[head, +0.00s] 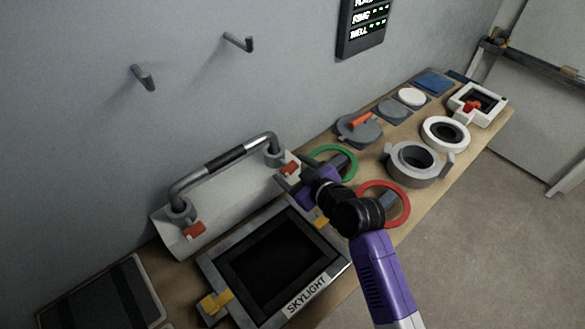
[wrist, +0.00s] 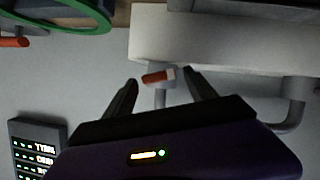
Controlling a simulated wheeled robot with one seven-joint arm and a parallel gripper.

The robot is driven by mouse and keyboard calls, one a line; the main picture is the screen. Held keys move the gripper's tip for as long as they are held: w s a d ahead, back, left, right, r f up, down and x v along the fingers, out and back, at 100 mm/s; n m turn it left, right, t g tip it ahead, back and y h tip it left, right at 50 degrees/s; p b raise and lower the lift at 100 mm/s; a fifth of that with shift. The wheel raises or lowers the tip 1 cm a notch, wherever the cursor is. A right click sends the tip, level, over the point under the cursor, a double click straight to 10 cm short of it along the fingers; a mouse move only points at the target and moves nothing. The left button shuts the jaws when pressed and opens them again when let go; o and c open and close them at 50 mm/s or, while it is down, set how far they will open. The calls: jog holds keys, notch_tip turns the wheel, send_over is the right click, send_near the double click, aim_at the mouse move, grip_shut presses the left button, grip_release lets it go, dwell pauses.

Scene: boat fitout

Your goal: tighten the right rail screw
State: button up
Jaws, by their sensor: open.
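The metal grab rail (head: 191,183) with a dark grip section stands on a pale base (head: 207,223) against the wall. The right rail screw, with a red-orange head (head: 290,168), sits beside the rail's right foot. The left screw (head: 194,230) has a similar red head by the left foot. My gripper (head: 283,178) is at the right screw, with its jaws apart. In the wrist view the red screw head (wrist: 157,76) shows between the two open fingers (wrist: 160,88). Whether a finger touches it I cannot tell.
The skylight frame (head: 210,267) with yellow latches lies in front of the rail. A green ring (head: 345,152), a red ring (head: 403,197) and a grey round fitting (head: 412,162) lie right of it. Two wall hooks (head: 143,78) and a display panel (head: 362,22) are above.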

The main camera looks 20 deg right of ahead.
jog(key=shift+c, duration=0.3)
jog(key=c, duration=1.3)
jog(key=shift+m+y, duration=0.3)
jog(key=shift+m, duration=0.2)
jog(key=o, duration=1.4)
jog(key=shift+c, duration=0.2)
jog(key=shift+d, duration=0.1)
